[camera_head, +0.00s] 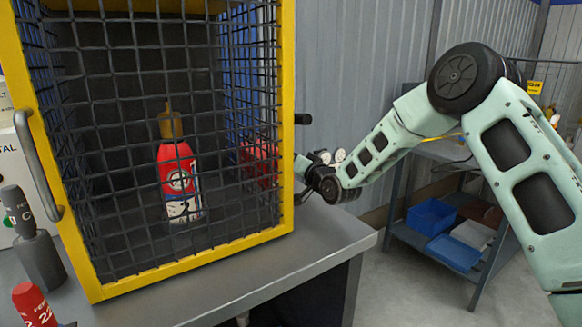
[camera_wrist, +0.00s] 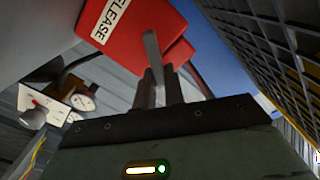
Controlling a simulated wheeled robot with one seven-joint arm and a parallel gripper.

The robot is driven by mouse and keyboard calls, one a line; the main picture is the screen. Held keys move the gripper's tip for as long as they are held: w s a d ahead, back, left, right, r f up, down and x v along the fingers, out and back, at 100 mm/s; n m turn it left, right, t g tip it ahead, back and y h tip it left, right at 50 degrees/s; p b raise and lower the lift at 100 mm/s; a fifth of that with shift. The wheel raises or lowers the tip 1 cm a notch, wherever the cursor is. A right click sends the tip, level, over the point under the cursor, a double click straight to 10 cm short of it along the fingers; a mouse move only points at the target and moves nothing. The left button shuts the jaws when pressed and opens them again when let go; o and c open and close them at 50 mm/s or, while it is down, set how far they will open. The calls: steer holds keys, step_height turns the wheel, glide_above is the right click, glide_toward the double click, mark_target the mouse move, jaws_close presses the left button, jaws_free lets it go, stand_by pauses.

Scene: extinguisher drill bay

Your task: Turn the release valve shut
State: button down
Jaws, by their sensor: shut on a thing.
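The release valve shows in the wrist view as a red body (camera_wrist: 178,18) with a white label, of which "LEASE" is readable. A flat grey handle (camera_wrist: 151,45) stands out in front of it. My gripper (camera_wrist: 158,82) is shut on this handle, with its two dark fingers on either side. In the head view, the red valve (camera_head: 258,160) shows partly through the cage mesh, at the cage's right side. My gripper (camera_head: 300,168) reaches it there from the right, and its fingertips are hard to make out.
A yellow-framed mesh cage (camera_head: 187,266) stands on a grey bench (camera_head: 315,240) and encloses a red extinguisher bottle (camera_head: 179,180). Gauges (camera_wrist: 82,101) sit near the valve. A shelf table with blue bins (camera_head: 432,217) stands behind on the right. The bench's front right corner is clear.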

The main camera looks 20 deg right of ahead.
steer(key=m+b, duration=0.1)
steer(key=m, duration=0.2)
steer(key=f+m, duration=0.1)
steer(key=m, duration=0.3)
steer(key=d+m+b, duration=0.1)
steer(key=m, duration=0.3)
steer(key=shift+w+f+b, duration=0.1)
steer(key=shift+f+b, duration=0.25)
stand_by(0.3)
steer(key=c, duration=1.5)
jaws_free()
steer(key=shift+a, duration=0.1)
steer(key=v, duration=1.7)
steer(key=shift+r, duration=0.1)
steer(key=shift+s, duration=0.2)
